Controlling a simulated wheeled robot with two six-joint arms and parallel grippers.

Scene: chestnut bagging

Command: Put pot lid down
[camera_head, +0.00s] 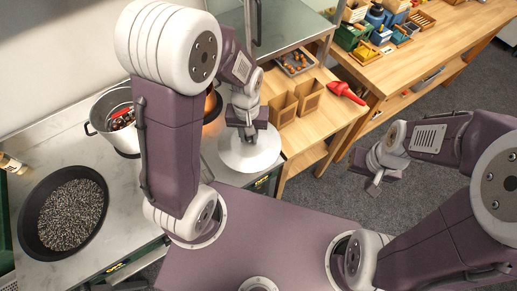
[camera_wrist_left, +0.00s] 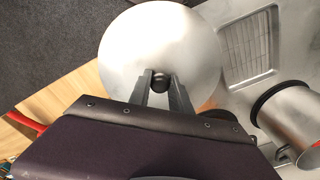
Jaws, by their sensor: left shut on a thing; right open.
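The pot lid (camera_head: 236,158) is a round, pale metal disc over the right end of the counter in the head view. My left gripper (camera_head: 248,136) is above it, shut on its knob. In the left wrist view the lid (camera_wrist_left: 190,50) fills the upper middle, and the dark knob is between the fingertips of my left gripper (camera_wrist_left: 161,84). I cannot tell whether the lid touches the counter. My right gripper (camera_head: 373,182) is open and empty over the floor at the right.
A metal pot (camera_head: 98,117) with chestnuts and a black pan (camera_head: 30,218) of dark grains stand on the counter (camera_head: 128,190). A copper-coloured pot (camera_head: 213,104) is partly hidden behind my left arm. Paper bags (camera_head: 283,108), a chestnut tray (camera_head: 295,64) and a red scoop (camera_head: 345,92) are on the wooden table.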

